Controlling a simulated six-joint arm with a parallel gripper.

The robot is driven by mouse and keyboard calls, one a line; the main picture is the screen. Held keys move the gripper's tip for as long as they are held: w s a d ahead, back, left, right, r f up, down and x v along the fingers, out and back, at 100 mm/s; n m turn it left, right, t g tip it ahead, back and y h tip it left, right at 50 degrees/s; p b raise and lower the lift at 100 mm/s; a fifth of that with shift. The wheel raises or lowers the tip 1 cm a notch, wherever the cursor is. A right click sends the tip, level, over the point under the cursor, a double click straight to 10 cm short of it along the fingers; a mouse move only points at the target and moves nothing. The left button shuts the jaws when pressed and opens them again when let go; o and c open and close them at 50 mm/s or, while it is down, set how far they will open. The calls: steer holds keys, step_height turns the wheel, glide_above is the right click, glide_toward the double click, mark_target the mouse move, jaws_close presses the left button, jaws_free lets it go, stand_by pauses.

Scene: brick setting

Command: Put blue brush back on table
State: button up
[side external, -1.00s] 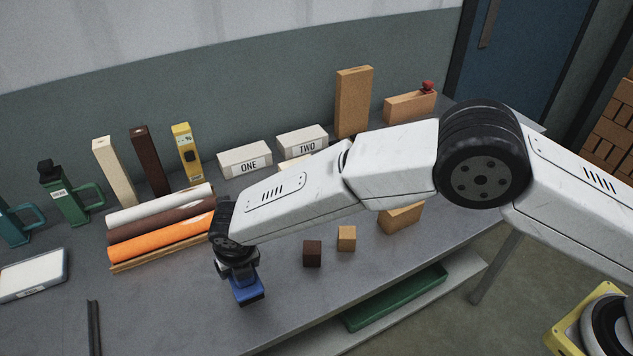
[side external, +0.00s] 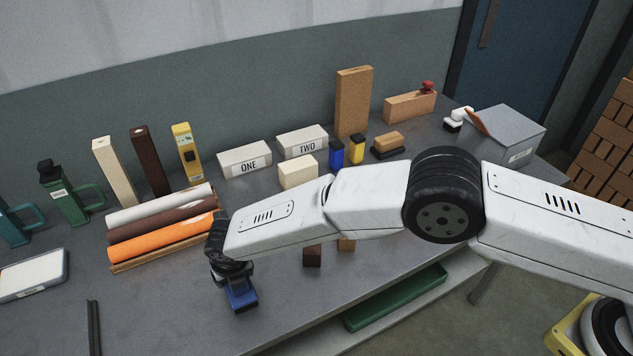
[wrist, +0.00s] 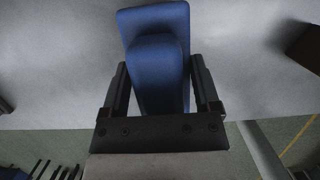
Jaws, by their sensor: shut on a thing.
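The blue brush (side external: 242,299) is held at the end of my arm, over the front left part of the grey table (side external: 190,325). My gripper (side external: 234,280) is shut on it. In the wrist view the blue brush (wrist: 181,20) lies between the two dark fingers of my gripper (wrist: 158,75), with a wide flat blue part beyond a narrower raised blue part. The brush is low over the table near its front edge; I cannot tell whether it touches the surface.
Rolls of white, brown and orange material (side external: 155,240) lie left of my gripper. A dark brown block (side external: 312,256) stands to the right, partly behind my arm. A black bar (side external: 94,327) is at the front left. The table between bar and brush is clear.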

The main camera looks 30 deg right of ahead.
steer(key=shift+f, duration=0.3)
steer(key=shift+f, duration=0.1)
steer(key=o, duration=1)
steer(key=shift+o, duration=0.2)
steer(key=shift+v, duration=6.1)
steer(key=shift+w, duration=0.15)
